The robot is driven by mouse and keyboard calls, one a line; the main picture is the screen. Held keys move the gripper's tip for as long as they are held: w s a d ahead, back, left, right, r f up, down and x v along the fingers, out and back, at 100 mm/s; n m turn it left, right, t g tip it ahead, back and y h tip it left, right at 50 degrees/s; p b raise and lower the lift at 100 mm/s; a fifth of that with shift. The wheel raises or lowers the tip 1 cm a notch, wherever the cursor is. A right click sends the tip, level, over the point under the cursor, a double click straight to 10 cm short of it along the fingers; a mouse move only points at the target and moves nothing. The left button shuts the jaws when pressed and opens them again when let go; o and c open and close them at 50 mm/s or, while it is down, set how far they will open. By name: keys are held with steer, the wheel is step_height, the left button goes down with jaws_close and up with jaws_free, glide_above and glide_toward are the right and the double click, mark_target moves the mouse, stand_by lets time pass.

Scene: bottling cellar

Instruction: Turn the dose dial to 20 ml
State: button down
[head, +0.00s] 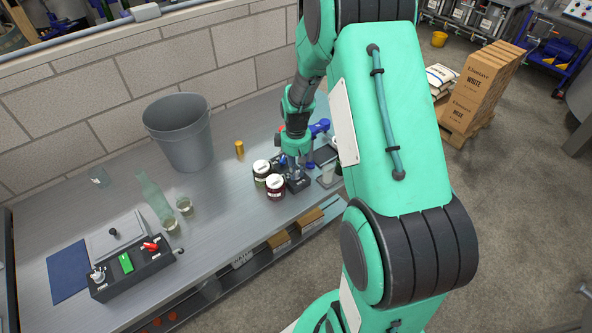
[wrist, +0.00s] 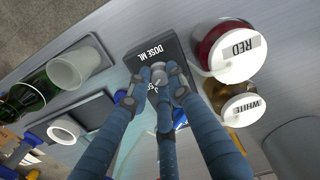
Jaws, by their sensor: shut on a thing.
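The dose dial unit is a dark block (wrist: 147,50) lettered "DOSE ML", upper middle in the wrist view. It also shows in the head view as a small black box (head: 299,184) on the steel bench, right of two jars. My gripper (wrist: 158,80) is over the block, its fingers closed around the small grey dial knob (wrist: 158,68). In the head view my gripper (head: 293,172) points down at the box. The fingers hide much of the dial and its scale. I cannot read the setting.
A RED jar (wrist: 238,56) and a WHITE jar (wrist: 243,108) stand close beside the block. On its other side are a dark scale-like plate (wrist: 90,118), a pale cup (wrist: 66,72) and a green bottle (wrist: 25,97). A grey bucket (head: 183,140) stands farther back.

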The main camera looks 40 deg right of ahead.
steer(key=n+p, duration=0.2)
steer(key=n, duration=0.2)
steer(key=n+p, duration=0.1)
steer(key=n, duration=0.3)
steer(key=shift+p, duration=0.35)
steer(key=n+p, duration=0.1)
steer(key=n, duration=0.4)
steer(key=n+p, duration=0.1)
steer(key=n, duration=0.3)
stand_by(0.4)
steer(key=c, duration=1.6)
jaws_free()
steer(key=shift+o, duration=0.2)
